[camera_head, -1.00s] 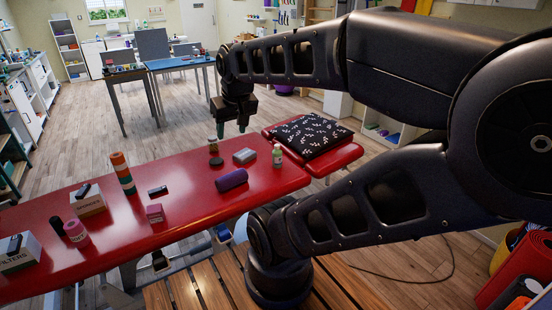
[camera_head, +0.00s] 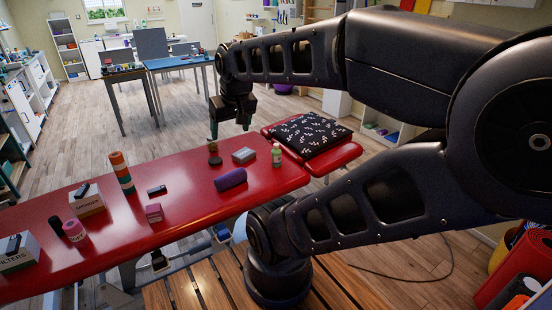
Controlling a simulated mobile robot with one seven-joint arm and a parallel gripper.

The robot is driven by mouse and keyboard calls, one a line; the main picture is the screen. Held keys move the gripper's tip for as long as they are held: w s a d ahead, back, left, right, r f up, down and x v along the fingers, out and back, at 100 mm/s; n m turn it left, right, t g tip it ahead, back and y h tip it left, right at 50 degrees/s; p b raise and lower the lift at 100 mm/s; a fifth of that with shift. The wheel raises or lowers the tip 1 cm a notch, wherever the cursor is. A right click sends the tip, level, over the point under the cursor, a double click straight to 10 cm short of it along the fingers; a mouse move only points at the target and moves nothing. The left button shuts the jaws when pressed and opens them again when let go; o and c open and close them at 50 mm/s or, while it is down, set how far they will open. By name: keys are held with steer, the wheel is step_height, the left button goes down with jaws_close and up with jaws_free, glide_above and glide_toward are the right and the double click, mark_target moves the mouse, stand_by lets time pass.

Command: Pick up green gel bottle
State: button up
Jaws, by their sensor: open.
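A green bottle (camera_head: 276,155) with a pale label stands upright near the right end of the red treatment table (camera_head: 285,180). My gripper (camera_head: 229,128) is open and empty, pointing down above the far edge of the table. It is to the left of the green bottle and higher than it, clearly apart from it. A small brownish bottle or jar (camera_head: 213,147) stands below my gripper's left finger; its details are too small to tell.
A grey box (camera_head: 244,155) and a purple roll (camera_head: 231,179) lie left of the green bottle. A dark patterned cushion (camera_head: 311,132) lies to its right. A striped orange and green stack (camera_head: 122,172), a pink box (camera_head: 153,213) and labelled boxes stand further left.

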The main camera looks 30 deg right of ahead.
steer(key=w+d+f+m+y, duration=0.1)
steer(key=w+d+m, duration=0.1)
steer(key=w, duration=0.5)
steer(key=w+d+f+m+y, duration=0.1)
steer(key=w+d, duration=0.2)
steer(key=w, duration=0.5)
steer(key=m+g+h, duration=0.2)
steer(key=m+h, duration=0.4)
steer(key=m, duration=0.2)
glide_toward(277, 150)
steer(key=w+d, duration=0.1)
steer(key=w, duration=0.1)
steer(key=shift+d+f, duration=0.3)
steer(key=shift+f, duration=0.35)
steer(key=x, duration=0.9)
steer(key=shift+f, duration=0.4)
steer(key=c, duration=1.2)
